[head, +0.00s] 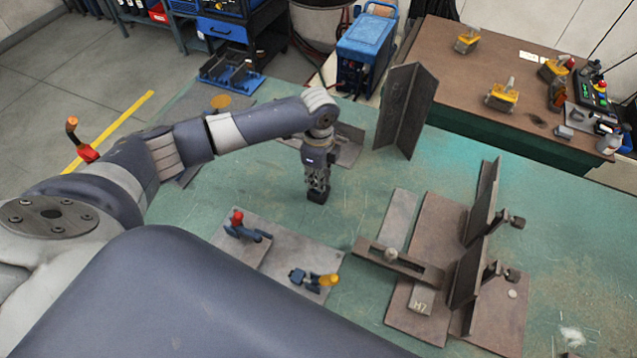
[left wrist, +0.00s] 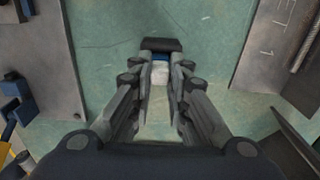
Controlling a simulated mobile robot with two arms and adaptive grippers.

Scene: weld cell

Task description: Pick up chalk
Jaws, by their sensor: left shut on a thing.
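My left gripper (head: 318,196) points down over the green table, left of the brown fixture plate. In the left wrist view its fingers (left wrist: 160,46) are drawn together at dark tips. A small white piece with a blue part, which looks like the chalk (left wrist: 160,71), shows between the fingers just behind the tips. The fingers hide most of it, and the head view does not show it. I cannot tell whether it is clear of the table. My right gripper is not in view.
The green table (head: 350,220) has bare room around the gripper. Steel plates with clamps (head: 285,255) lie in front. A fixture plate (head: 430,240) with upright plates stands to the right. An upright angle piece (head: 405,110) stands behind. A brown bench (head: 520,65) is beyond.

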